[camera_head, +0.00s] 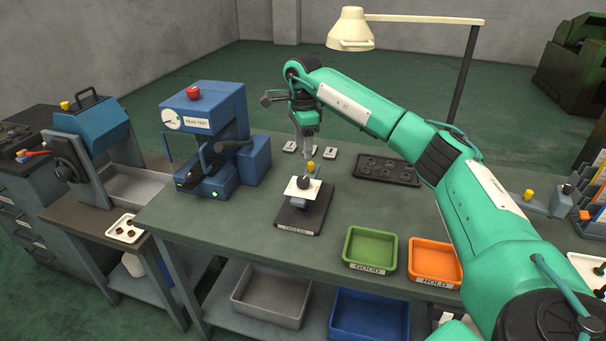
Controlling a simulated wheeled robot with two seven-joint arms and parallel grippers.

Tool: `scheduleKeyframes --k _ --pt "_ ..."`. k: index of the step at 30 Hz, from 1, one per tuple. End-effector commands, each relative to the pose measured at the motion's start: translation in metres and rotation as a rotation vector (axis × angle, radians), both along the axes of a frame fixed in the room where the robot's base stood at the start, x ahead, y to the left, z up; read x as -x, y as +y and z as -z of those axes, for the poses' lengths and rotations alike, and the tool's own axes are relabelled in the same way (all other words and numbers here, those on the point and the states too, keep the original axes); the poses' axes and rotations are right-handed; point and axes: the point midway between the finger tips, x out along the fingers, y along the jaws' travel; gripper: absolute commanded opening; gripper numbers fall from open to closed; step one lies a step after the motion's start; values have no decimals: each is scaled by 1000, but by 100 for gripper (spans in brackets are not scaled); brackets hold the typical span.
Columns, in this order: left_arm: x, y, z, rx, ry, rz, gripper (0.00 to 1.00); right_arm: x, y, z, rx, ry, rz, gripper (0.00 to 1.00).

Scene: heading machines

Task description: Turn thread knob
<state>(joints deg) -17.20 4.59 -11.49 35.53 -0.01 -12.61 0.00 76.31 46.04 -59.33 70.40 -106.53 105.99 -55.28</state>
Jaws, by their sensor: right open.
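The thread fixture (291,222) is a dark block with a label on its front edge, standing on the bench. A white plate (293,190) with a dark round knob (304,184) sits on its upper part. A small yellow piece (311,167) stands just behind the plate; I cannot tell which of these is the thread knob. My right gripper (307,155) points down from above, close over the yellow piece; it is open, its fingertips small and hard to make out. Whether it touches anything is not clear. My left gripper is out of view.
A blue head test machine (237,125) stands left of the fixture. A green GOOD tray (371,248) and an orange HOLD tray (435,264) lie at the front right. A dark tray (387,170) lies behind them.

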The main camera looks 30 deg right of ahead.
Motion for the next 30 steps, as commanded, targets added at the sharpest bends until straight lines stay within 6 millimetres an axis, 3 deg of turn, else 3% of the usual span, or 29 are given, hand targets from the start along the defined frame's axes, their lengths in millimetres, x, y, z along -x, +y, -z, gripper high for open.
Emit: scheduleKeyframes --k 9,15,28,30 --pt "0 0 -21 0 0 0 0 1 1 66 -2 4 -1 57" --pt "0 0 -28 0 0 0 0 0 1 95 -2 1 -1 57" --pt "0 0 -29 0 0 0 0 0 1 107 -2 -1 -1 57" --pt "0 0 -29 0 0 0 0 0 1 107 -2 -1 -1 45"
